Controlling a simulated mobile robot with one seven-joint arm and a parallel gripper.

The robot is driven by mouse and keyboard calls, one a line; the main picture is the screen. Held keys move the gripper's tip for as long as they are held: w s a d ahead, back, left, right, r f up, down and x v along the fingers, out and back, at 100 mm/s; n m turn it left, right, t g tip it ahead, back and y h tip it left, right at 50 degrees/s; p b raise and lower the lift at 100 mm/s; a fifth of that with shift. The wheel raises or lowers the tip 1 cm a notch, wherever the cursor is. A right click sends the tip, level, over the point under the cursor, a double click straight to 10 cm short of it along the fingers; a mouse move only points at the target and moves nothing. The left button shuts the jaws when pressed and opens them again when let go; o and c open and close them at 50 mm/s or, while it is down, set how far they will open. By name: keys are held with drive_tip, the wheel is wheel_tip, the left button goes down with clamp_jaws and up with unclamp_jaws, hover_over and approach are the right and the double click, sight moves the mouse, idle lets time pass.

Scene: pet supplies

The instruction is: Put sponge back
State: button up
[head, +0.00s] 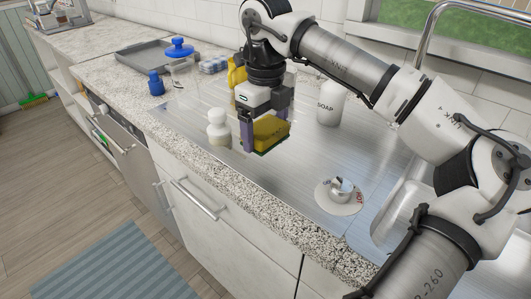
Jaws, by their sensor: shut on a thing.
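A yellow sponge with a green underside (271,133) is between the fingers of my gripper (266,130). The gripper points down over the metal drainboard (255,180) and is shut on the sponge. The sponge is at or just above the drainboard; I cannot tell whether it touches. Part of the sponge is hidden by the fingers.
A white bottle (218,130) stands close to the left of the gripper, and a white soap bottle (329,106) to the right. A round white piece with a metal top (340,197) lies nearer the front. A blue container (156,83) and grey tray (148,55) are farther back.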

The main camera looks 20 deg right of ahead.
sight(266, 126)
drive_tip(key=shift+f, duration=3.45)
drive_tip(key=shift+f, duration=0.2)
drive_tip(key=o, duration=0.9)
drive_tip(key=shift+r, duration=0.1)
wheel_tip(266, 126, up, 12)
drive_tip(key=shift+r, duration=0.15)
